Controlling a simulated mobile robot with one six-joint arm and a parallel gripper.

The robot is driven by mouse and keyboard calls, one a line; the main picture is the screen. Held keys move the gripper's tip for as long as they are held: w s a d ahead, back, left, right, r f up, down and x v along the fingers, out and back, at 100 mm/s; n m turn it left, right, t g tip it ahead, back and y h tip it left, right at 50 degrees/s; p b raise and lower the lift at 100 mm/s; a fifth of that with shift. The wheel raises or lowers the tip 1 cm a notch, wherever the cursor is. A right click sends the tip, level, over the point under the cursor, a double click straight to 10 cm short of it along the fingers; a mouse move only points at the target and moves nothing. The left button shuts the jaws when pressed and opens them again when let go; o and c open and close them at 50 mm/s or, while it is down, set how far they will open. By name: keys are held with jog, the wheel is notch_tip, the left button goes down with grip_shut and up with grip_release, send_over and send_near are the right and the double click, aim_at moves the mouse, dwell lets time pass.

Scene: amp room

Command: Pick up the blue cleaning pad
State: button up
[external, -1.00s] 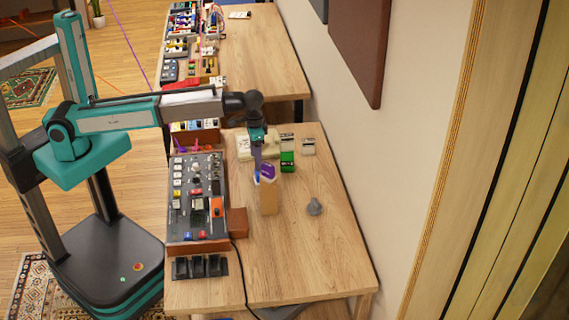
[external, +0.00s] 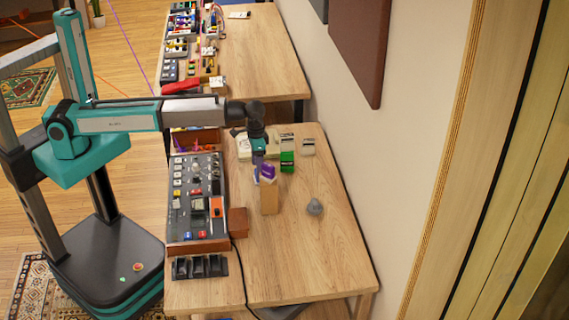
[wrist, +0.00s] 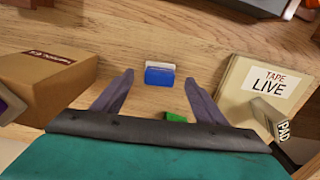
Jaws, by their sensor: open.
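The blue cleaning pad (wrist: 160,77) has a pale whitish layer along its far side and lies on the wooden table in the wrist view. My gripper (wrist: 158,84) is open, with its two purple-grey fingers spread left and right of the pad. The pad appears between or just beyond the fingertips, with table visible on both sides; I cannot tell the height gap. In the external view my gripper (external: 258,178) points down behind the upright cardboard box, and I cannot make out the pad there.
A cardboard box (wrist: 45,82) stands close on the left and a cream "TAPE LIVE" box (wrist: 240,90) on the right in the wrist view. A small green thing (wrist: 176,117) shows near the gripper. A control panel (external: 197,200) and grey object (external: 314,207) share the table.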

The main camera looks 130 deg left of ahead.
jog(key=shift+w+a+f+p, duration=0.15)
jog(key=shift+f+p, duration=0.2)
jog(key=shift+f, duration=1.55)
jog(key=c, duration=1.1)
jog(key=shift+r, duration=0.2)
jog(key=shift+c, duration=0.2)
jog(key=shift+r+b, duration=0.85)
jog(key=shift+r, duration=3.95)
